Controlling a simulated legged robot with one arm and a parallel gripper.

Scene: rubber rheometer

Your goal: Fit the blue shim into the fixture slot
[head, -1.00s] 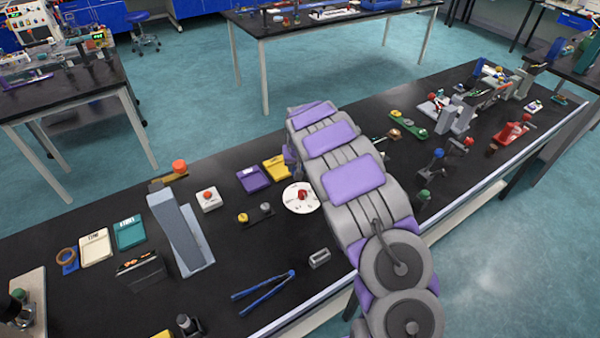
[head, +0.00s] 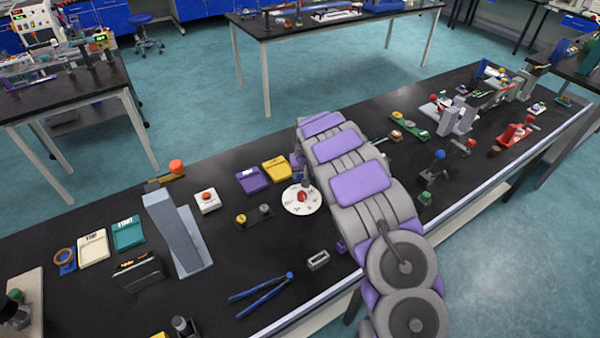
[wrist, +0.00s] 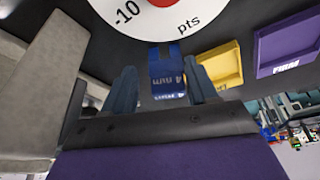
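In the wrist view, the blue shim (wrist: 167,72), marked with upside-down lettering that looks like "4 mm", shows between the two fingers of my gripper (wrist: 160,84). A gap shows on the left side of the shim; the right finger is close to it, and I cannot tell if it touches. The fingers are apart. In the head view my arm hides most of the gripper, and a small dark bluish part (head: 306,180) shows beside the white dial. A small grey block with an opening (head: 318,260) lies near the table's front edge; I cannot tell whether it is the fixture.
The white dial (head: 302,199) with a red knob lies left of my arm. Yellow (head: 277,170) and purple (head: 252,180) trays are behind it. Blue-handled tongs (head: 262,293) and a grey ramp-like stand (head: 178,235) are farther left. Red, green and grey devices stand to the right.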

